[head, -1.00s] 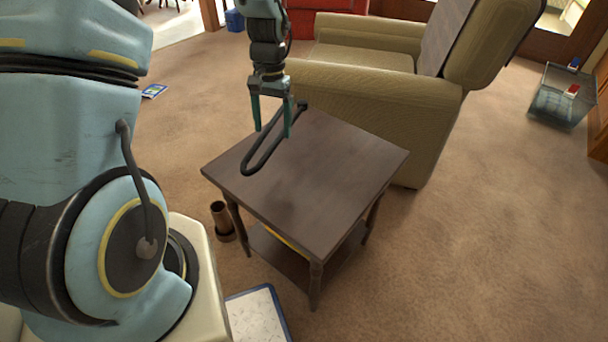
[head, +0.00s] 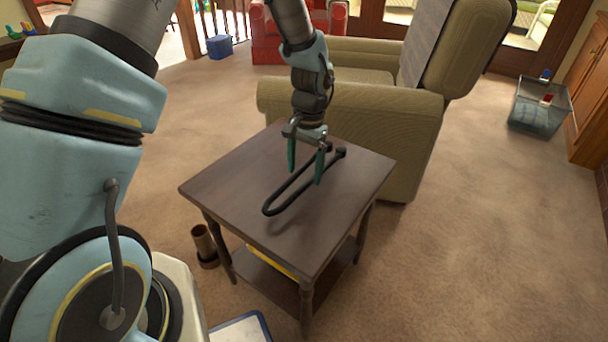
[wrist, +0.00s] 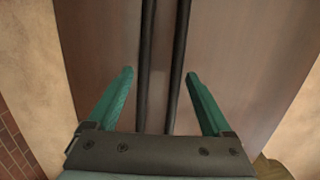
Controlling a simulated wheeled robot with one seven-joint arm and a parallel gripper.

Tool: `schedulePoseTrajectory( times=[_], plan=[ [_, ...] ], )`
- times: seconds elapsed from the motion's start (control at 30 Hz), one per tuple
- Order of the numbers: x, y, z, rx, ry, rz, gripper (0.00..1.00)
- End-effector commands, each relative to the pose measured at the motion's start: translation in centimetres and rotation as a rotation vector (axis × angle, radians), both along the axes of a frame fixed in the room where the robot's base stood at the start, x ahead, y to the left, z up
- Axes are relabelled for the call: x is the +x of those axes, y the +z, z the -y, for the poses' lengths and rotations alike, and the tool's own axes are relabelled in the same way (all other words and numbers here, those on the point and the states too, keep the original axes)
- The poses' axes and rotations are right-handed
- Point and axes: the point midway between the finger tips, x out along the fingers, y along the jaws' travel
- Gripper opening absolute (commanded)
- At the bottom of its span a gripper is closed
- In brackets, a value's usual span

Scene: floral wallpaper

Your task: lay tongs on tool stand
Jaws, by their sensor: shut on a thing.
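The tongs (head: 268,210) are a long, thin, black U-shaped tool. My gripper (head: 305,177) points down and is shut on them, with its green fingers on either side. In the wrist view the two dark bars of the tongs (wrist: 144,85) run between the fingertips (wrist: 160,73). The tongs are over the top of a dark brown square wooden table (head: 225,186), which may be the tool stand. They look slightly above its top; I cannot tell whether they touch. The tabletop shows nothing else on it.
An olive armchair (head: 350,115) stands close behind the table. A brown cylinder (head: 203,242) stands on the floor at the table's left. Something yellow (head: 272,264) lies on its lower shelf. A clear bin (head: 540,108) is at the far right. Carpet is free at right.

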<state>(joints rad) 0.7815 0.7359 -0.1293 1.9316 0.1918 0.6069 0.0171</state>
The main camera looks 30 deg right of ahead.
Motion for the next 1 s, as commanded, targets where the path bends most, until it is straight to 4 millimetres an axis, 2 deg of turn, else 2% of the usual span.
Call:
schedulePoseTrajectory(
  times=[0.03, 0.13, 0.5, 0.53, 0.67, 0.87, 1.0],
  plan=[
    [0.0, -0.9, 0.0, 0.002, -0.001, -0.001, 0.0],
    [0.0, -1.9, 0.0, 0.0, -0.002, 0.0, 0.0],
    [0.0, -2.4, 0.0, -0.001, 0.0, 0.0, 0.0],
    [0.0, -2.4, 0.0, -0.001, 0.0, 0.0, 0.87],
    [0.0, -2.3, 0.0, -0.001, 0.0, 0.0, 1.0],
    [0.0, -2.3, 0.0, -0.001, 0.0, 0.0, 1.0],
    [0.1, -1.5, 0.1, -0.001, 0.0, 0.002, 1.0]
  ],
)
